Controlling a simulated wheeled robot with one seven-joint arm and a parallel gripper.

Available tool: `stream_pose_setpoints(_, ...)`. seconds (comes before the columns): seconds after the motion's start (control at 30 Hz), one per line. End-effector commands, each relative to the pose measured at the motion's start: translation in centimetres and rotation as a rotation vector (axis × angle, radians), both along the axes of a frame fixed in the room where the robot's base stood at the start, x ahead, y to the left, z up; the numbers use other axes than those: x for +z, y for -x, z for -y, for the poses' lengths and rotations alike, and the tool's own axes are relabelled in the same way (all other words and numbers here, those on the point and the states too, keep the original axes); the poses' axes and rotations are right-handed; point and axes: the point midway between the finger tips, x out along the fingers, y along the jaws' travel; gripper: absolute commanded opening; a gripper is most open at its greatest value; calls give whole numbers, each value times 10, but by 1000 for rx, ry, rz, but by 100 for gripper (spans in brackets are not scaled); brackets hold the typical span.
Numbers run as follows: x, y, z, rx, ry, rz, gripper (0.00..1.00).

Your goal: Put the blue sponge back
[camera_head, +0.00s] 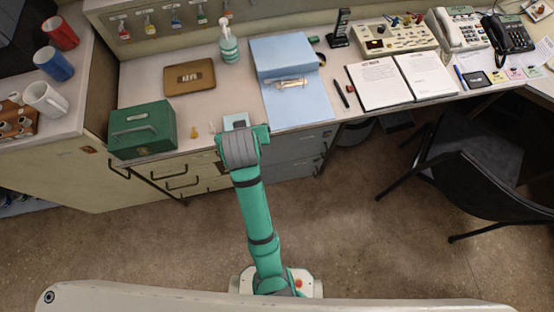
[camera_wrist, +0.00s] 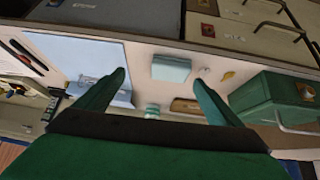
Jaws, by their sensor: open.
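A pale blue block that looks like the blue sponge (camera_head: 236,121) lies near the front edge of the desk, just beyond the end of my arm in the head view. It also shows in the wrist view (camera_wrist: 171,68), apart from both fingers. My gripper (camera_wrist: 160,78) is open and empty, with its two green fingers spread wide either side of the sponge in the picture. In the head view the wrist hides the fingers. No marked place for the sponge can be made out.
A green cash box (camera_head: 142,130) stands left of the sponge, with small items between them. Behind are a brown tray (camera_head: 190,78), a pump bottle (camera_head: 229,42) and an open blue folder (camera_head: 297,104). A clipboard-like binder (camera_head: 381,82) and phones lie right. A chair (camera_head: 484,185) stands below.

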Motion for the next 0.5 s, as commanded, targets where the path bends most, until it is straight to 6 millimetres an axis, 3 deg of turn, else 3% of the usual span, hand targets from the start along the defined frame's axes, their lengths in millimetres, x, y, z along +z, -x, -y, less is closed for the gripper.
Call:
stream_pose_setpoints(0.03,-15,6,14,-13,9,17,88)
stream_pose_setpoints(0.2,-44,22,47,-36,17,116,88)
stream_pose_setpoints(0.5,-73,76,86,-59,4,276,88)
